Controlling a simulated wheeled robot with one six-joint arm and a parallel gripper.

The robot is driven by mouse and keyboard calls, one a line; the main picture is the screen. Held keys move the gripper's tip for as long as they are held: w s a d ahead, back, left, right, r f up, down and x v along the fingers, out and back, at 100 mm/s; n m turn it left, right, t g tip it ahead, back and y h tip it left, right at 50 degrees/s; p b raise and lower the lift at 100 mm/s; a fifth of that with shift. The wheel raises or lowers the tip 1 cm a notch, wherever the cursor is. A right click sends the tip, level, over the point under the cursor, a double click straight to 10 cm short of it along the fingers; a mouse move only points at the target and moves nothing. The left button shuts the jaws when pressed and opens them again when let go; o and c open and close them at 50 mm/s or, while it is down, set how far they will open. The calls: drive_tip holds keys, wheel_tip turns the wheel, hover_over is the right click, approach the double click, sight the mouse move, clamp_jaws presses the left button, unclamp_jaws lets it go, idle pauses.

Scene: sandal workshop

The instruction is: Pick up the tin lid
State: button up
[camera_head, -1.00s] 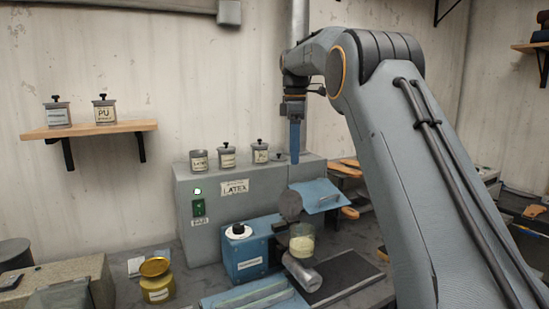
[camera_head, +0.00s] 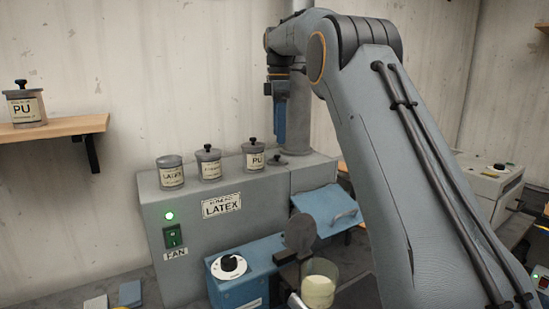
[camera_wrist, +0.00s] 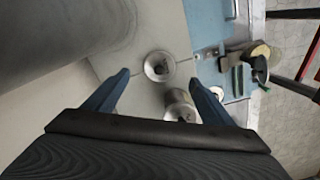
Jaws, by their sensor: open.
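A grey tin lid with a dark knob (camera_head: 277,160) lies loose on top of the grey LATEX machine, right of the PU tin (camera_head: 252,160). In the wrist view the lid (camera_wrist: 159,67) shows as a round grey disc, knob towards the camera. My gripper (camera_head: 279,142) points down above the lid, its blue fingers apart and empty. In the wrist view my gripper's fingertips (camera_wrist: 158,78) lie either side of the lid, with a knobbed tin (camera_wrist: 181,104) near the right finger. A LATEX tin (camera_head: 171,173) shows no knob; a middle tin (camera_head: 208,163) has one.
The grey machine (camera_head: 205,232) has a lit green switch. A vertical grey pipe (camera_head: 298,110) stands close behind my gripper. A blue unit (camera_head: 240,275) and a glass jar (camera_head: 319,283) are lower in front. A wall shelf (camera_head: 60,129) is at left.

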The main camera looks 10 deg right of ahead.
sight(278, 155)
drive_tip(key=shift+a+f+p, duration=0.15)
drive_tip(key=shift+f+p, duration=0.8)
drive_tip(key=shift+f, duration=0.85)
drive_tip(key=shift+f+p, duration=1.05)
drive_tip(key=shift+f, duration=0.95)
drive_tip(key=c, duration=1.1)
drive_tip(key=shift+r, duration=0.1)
drive_tip(key=shift+c, duration=0.2)
